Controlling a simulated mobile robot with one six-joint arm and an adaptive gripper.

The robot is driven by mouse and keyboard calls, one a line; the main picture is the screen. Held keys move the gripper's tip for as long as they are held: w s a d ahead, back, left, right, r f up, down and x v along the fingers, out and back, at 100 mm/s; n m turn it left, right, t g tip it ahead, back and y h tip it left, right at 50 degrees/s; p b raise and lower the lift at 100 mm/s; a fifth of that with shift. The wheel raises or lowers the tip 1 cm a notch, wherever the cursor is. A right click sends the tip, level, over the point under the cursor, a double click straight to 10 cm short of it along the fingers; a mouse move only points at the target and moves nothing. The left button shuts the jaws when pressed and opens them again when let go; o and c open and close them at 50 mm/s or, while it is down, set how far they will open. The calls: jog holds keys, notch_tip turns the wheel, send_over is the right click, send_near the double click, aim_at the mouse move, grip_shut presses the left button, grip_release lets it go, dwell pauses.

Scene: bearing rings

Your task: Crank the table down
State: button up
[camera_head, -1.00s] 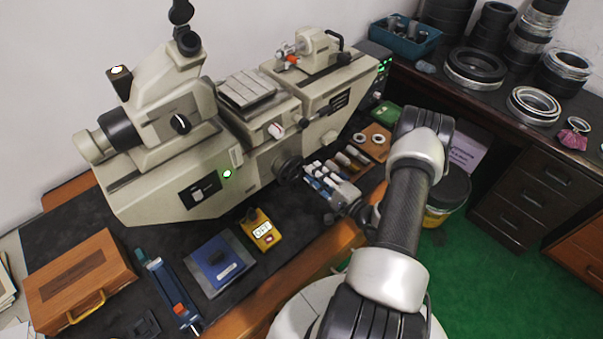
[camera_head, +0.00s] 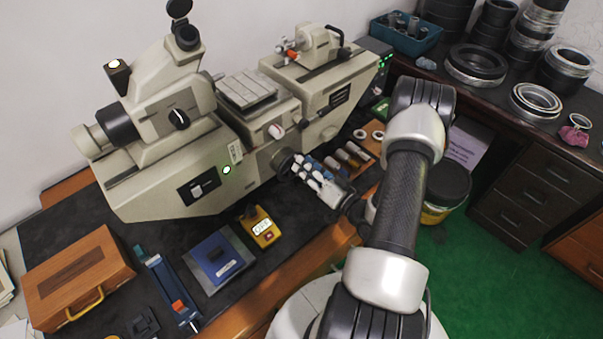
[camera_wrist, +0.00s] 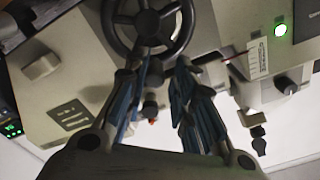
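The dark handwheel (camera_head: 283,161) is on the front of the beige measuring machine, below its grooved table (camera_head: 246,90). In the wrist view the spoked handwheel (camera_wrist: 118,35) fills the top middle, with a dark hub or knob in front of its spokes. My gripper (camera_head: 301,167) is just in front of the wheel. In the wrist view my gripper (camera_wrist: 162,68) has its blue-padded fingers apart, with the tips by the wheel's lower rim. I see nothing held between them. Whether the tips touch the rim I cannot tell.
The beige machine (camera_head: 150,178) stands on a dark mat. A yellow device (camera_head: 261,227), a blue booklet (camera_head: 217,259) and a wooden case (camera_head: 77,278) lie in front of it. A wooden board with small parts (camera_head: 359,151) is right of my gripper. Bearing rings (camera_head: 535,101) stand on the right-hand desk.

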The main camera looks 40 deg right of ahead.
jog(key=s+n+b, duration=0.1)
jog(key=s, duration=0.7)
jog(key=shift+s+a+n, duration=0.2)
jog(key=shift+s+n, duration=0.1)
dwell(0.7)
